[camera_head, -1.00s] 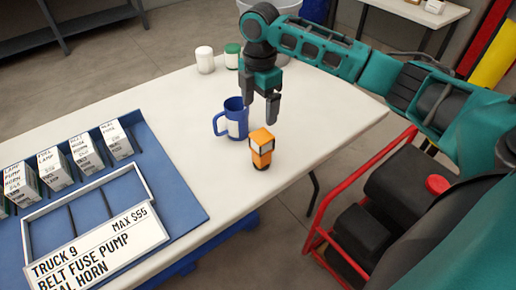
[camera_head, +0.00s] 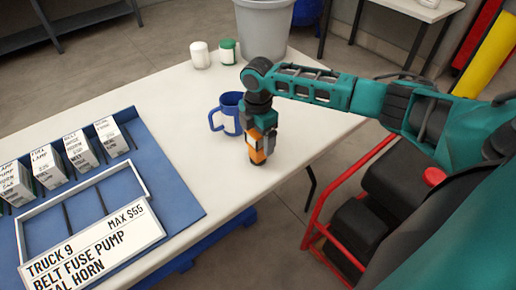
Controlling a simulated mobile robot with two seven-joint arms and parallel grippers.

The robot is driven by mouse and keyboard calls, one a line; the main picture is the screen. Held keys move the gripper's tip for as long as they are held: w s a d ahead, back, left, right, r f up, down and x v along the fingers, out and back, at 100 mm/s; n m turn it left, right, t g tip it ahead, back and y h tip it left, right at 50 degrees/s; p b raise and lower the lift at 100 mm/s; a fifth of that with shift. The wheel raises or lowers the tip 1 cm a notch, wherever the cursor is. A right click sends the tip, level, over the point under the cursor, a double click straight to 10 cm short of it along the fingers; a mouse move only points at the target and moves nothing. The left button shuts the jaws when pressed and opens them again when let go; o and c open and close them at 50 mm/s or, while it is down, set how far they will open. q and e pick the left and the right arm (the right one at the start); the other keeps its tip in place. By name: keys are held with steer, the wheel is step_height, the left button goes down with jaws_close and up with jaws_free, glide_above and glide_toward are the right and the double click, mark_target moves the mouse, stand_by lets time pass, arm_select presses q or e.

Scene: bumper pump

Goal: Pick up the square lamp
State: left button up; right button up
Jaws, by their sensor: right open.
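The square lamp (camera_head: 256,147) is a small orange block with a pale face and a dark base. It stands upright on the white table (camera_head: 180,100), near its right edge. My right gripper (camera_head: 262,140) points down over the lamp with its jaws open around the lamp's upper part. The gripper hides some of the lamp's top and right side. Whether the fingers touch it cannot be told. My left gripper is not in the frame.
A blue mug (camera_head: 226,114) stands just behind and left of the lamp. A white jar (camera_head: 200,55) and a green-lidded jar (camera_head: 228,52) stand at the back. A blue tray (camera_head: 180,203) with several labelled boxes and a sign (camera_head: 98,245) fills the left. A red frame (camera_head: 318,215) is at the right.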

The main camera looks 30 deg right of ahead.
steer(key=c, duration=1.3)
steer(key=shift+r, duration=0.1)
